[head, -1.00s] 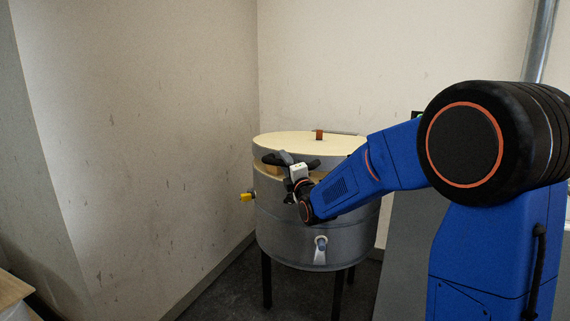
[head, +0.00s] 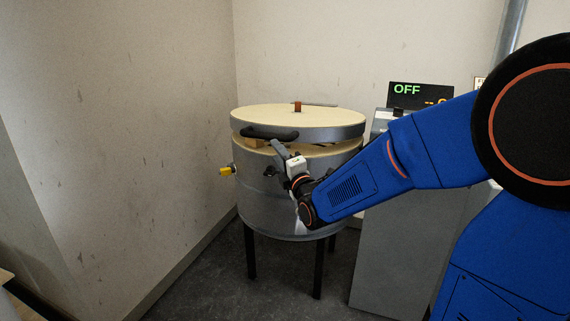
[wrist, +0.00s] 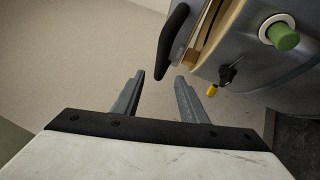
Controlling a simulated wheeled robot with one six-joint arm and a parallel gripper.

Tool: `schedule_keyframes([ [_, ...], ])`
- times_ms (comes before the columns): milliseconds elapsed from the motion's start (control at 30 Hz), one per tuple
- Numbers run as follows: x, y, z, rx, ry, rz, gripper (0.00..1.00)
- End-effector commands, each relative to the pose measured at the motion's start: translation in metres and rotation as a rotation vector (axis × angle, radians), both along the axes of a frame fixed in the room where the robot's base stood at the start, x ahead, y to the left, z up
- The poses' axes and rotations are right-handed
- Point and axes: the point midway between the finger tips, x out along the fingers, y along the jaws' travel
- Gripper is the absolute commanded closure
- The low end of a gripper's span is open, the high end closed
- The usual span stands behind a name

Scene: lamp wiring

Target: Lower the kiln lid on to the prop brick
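The round kiln (head: 285,205) stands on dark legs, its pale-topped lid (head: 325,117) lowered nearly level. A gap shows between lid and body at the front, with the tan prop brick (head: 255,142) in it at the left; its contact with the lid is hard to judge. The black lid handle (head: 268,132) curves along the lid's front and also shows in the wrist view (wrist: 173,40). My gripper (head: 273,158) is just below and in front of the handle, apart from it. In the wrist view its two fingers (wrist: 158,82) are spread with nothing between them.
A yellow-tipped fitting (head: 226,170) sticks out of the kiln's left side. A green plug (wrist: 284,37) shows in the wrist view. A grey cabinet with an "OFF" display (head: 420,95) stands to the right. The floor left of the kiln is clear.

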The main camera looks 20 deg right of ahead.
Motion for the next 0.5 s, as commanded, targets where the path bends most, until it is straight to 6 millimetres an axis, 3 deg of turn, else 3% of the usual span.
schedule_keyframes([
  [200, -0.034, -0.006, -0.006, 0.0, -0.001, -0.001, 0.61],
  [500, -0.049, -0.009, -0.01, 0.0, -0.001, 0.0, 0.61],
])
